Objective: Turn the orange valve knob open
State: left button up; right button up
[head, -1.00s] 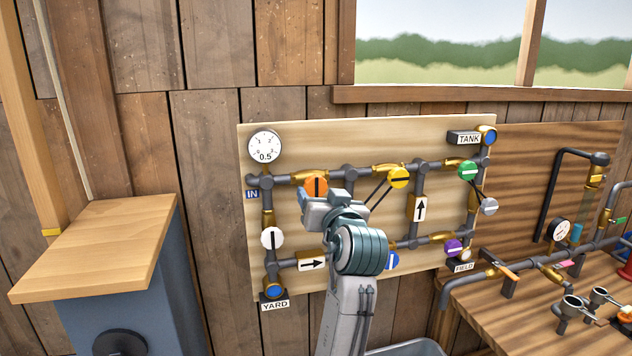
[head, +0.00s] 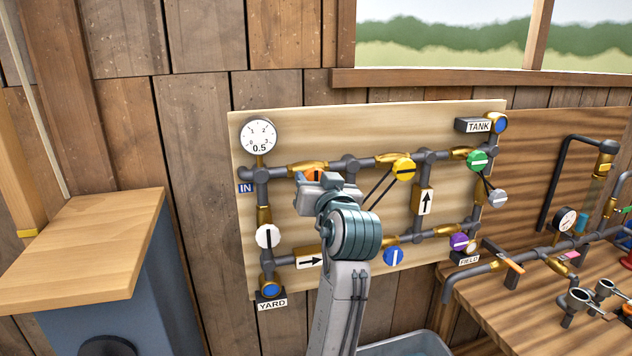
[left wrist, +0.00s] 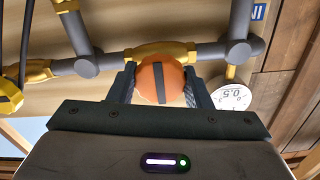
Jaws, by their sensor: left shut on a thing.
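The orange valve knob (head: 314,175) is on the upper pipe of the pale board, mostly hidden behind my left gripper (head: 318,184) in the head view. In the left wrist view the orange knob (left wrist: 172,78) sits between the two dark fingers of my left gripper (left wrist: 161,90), which is shut on it. The knob's black bar runs nearly upright in that view, across the line of the brass valve body (left wrist: 150,50). My right gripper is not in view.
A yellow knob (head: 404,169) and linked thin rods are just right of my left gripper. A gauge (head: 259,136) reading 0.5 is at upper left. White (head: 268,237), blue (head: 393,256), green (head: 477,160) and purple knobs (head: 460,241) share the board. A wooden-topped cabinet (head: 90,240) stands left.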

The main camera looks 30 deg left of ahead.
pick_arm(q)
jog(key=shift+f+n+b, duration=0.15)
jog(key=shift+n+b, duration=0.15)
jog(key=shift+b, duration=0.15)
jog(key=shift+f+n+b, duration=0.1)
jog(key=shift+n+b, duration=0.5)
jog(key=shift+b, duration=0.05)
jog(key=n+b, duration=0.9)
jog(key=shift+n+b, duration=0.4)
jog(key=shift+b, duration=0.05)
jog(key=n+b, duration=0.2)
jog(key=shift+n, duration=0.3)
jog(key=n+b, duration=0.2)
jog(key=n, duration=0.1)
jog(key=shift+w+r, duration=0.1)
jog(key=shift+r, duration=0.25)
jog(key=shift+r+n+b, duration=0.1)
jog(key=shift+n+b, duration=0.4)
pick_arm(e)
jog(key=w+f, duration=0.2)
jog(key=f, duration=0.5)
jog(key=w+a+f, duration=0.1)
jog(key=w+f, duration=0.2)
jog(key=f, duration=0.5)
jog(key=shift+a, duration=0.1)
